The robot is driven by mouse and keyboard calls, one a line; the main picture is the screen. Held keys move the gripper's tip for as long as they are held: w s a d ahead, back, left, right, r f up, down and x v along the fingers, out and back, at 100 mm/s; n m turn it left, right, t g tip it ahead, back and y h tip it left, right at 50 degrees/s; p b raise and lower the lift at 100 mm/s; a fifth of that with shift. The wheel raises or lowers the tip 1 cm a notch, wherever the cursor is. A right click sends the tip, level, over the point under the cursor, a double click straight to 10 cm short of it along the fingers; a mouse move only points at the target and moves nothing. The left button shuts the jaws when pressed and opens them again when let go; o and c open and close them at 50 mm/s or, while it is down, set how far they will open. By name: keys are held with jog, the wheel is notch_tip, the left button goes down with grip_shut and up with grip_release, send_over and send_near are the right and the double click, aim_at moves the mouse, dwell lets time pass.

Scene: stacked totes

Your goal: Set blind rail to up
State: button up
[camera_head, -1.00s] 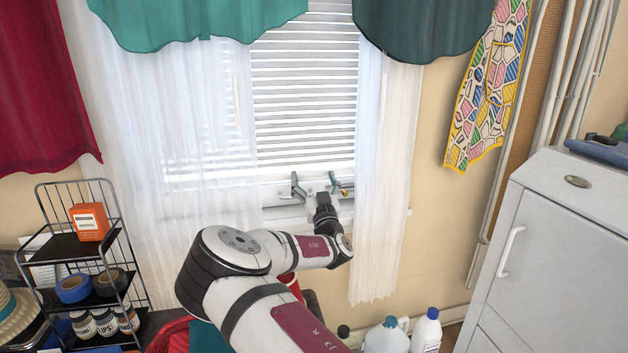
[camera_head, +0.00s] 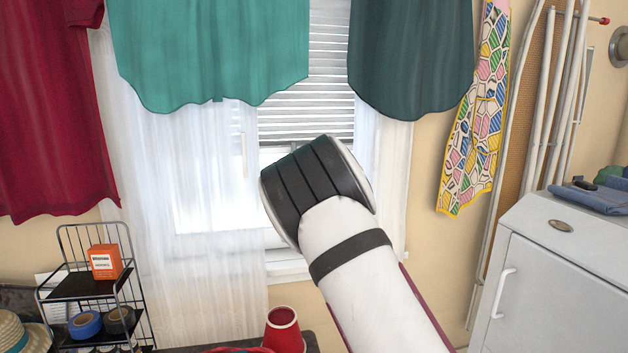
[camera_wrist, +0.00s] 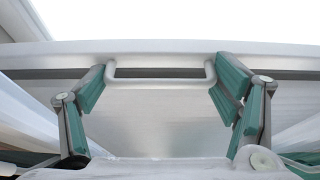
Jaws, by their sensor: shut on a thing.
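The blind (camera_head: 305,105) shows in the head view as white slats in the window's upper part. Its slats end just above and behind my arm, with bright open glass below on the left. The blind rail (camera_wrist: 160,108) fills the middle of the wrist view as a pale bar with a U-shaped grey handle (camera_wrist: 160,76). My gripper (camera_wrist: 161,82) has one green-padded finger at each end of this handle and is shut on it. In the head view my arm hides the gripper, the handle and most of the rail.
Green garments (camera_head: 210,55) and (camera_head: 410,60) hang before the window top, close above my arm. Sheer curtains (camera_head: 205,220) flank the window. A wire rack (camera_head: 75,290) stands lower left, a red cup (camera_head: 283,330) below, a white cabinet (camera_head: 560,285) at right.

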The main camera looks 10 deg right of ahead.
aim_at(313, 37)
jog(key=r+p, duration=0.3)
jog(key=r, duration=0.7)
jog(key=r+p, duration=0.2)
jog(key=r, duration=0.8)
jog(key=r+p, duration=0.3)
jog(key=r, duration=0.7)
jog(key=shift+d+p, duration=0.3)
jog(key=shift+d, duration=0.05)
jog(key=shift+f, duration=0.1)
jog(key=o, duration=1.4)
jog(key=shift+o, duration=0.2)
jog(key=shift+s+a+f, duration=0.15)
jog(key=shift+s+f, duration=0.1)
jog(key=shift+s, duration=0.15)
jog(key=v, duration=1.1)
jog(key=shift+s, duration=0.1)
